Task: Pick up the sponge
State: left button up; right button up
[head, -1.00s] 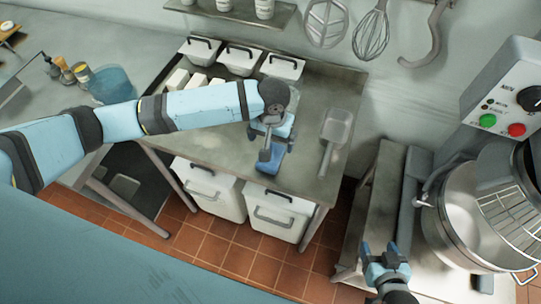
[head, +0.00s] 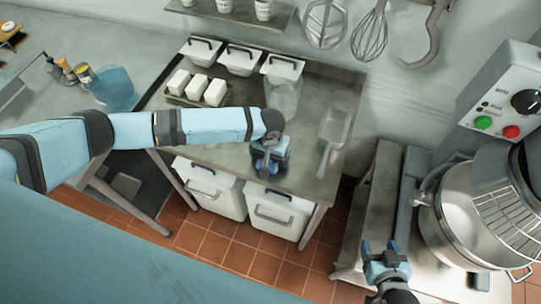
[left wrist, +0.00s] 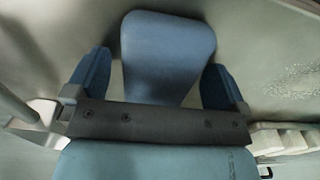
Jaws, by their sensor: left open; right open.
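The sponge (left wrist: 167,55) is a blue block with rounded corners, lying on the metal work table (head: 225,158). In the left wrist view it lies between the two blue fingers of my left gripper, with a gap visible on each side. My left gripper (head: 269,164) is open over it near the table's front edge and hides it in the head view. I cannot tell how far the fingers reach down beside it. My right gripper (head: 385,254) is open and empty at the lower right, away from the sponge.
A grey scoop (head: 332,142) lies right of my left gripper. A clear container (head: 284,98) stands behind it. White blocks (head: 198,88) sit on a tray, with lidded white bins (head: 240,60) along the back. The mixer bowl (head: 462,215) is at the right.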

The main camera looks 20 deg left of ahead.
pick_arm(q)
jog(key=c, duration=1)
jog(key=shift+o, duration=0.2)
jog(key=shift+r, duration=0.1)
notch_tip(320, 180, up, 20)
jog(key=shift+f+b, duration=0.1)
jog(key=shift+b, duration=0.9)
